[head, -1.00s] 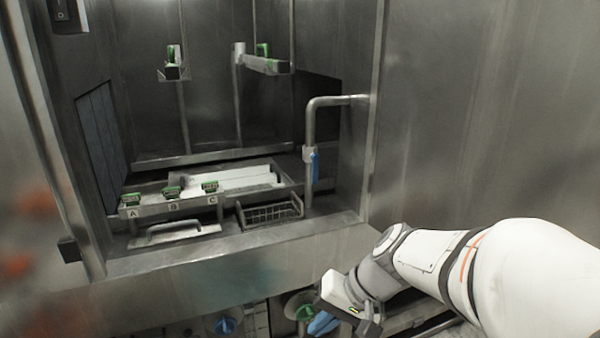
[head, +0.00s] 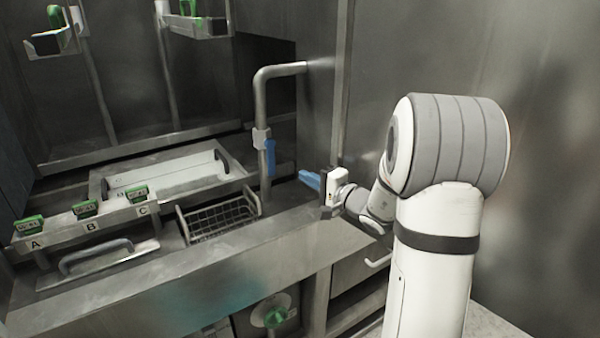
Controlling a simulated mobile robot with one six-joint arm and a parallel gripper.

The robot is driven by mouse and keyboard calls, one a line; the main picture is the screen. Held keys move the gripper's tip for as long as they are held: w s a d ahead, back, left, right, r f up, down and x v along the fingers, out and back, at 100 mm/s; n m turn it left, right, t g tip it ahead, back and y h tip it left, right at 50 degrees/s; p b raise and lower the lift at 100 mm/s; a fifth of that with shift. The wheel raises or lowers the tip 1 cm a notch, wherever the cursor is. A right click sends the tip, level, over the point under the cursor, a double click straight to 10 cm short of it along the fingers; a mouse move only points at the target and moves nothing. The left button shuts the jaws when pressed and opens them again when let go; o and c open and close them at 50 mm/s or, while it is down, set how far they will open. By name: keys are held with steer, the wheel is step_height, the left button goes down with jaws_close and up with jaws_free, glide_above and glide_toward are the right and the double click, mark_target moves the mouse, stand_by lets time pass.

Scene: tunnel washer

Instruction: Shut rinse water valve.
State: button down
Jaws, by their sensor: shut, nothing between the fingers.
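The valve with a blue lever (head: 270,157) sits on the upright steel pipe (head: 263,100) in the washer bay. The lever points down, roughly in line with the pipe. No label shows on it, so I cannot read whether it is the rinse water one. My gripper (head: 304,178) has blue fingers, which are shut and empty. It is to the right of the lever and a little lower in the picture, apart from it, with the fingers pointing left toward the pipe.
A wire basket (head: 219,216) stands at the pipe's left. Farther left is a rail (head: 110,211) with green-tagged positions A, B and C. The steel front ledge (head: 190,275) runs below. A green knob (head: 275,316) is under the ledge. A steel wall stands at right.

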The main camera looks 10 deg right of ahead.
mark_target(271, 158)
steer(key=p+x, duration=0.1)
steer(key=x, duration=0.7)
steer(key=shift+a+p, duration=0.2)
steer(key=shift+p, duration=0.15)
steer(key=shift+d, duration=0.1)
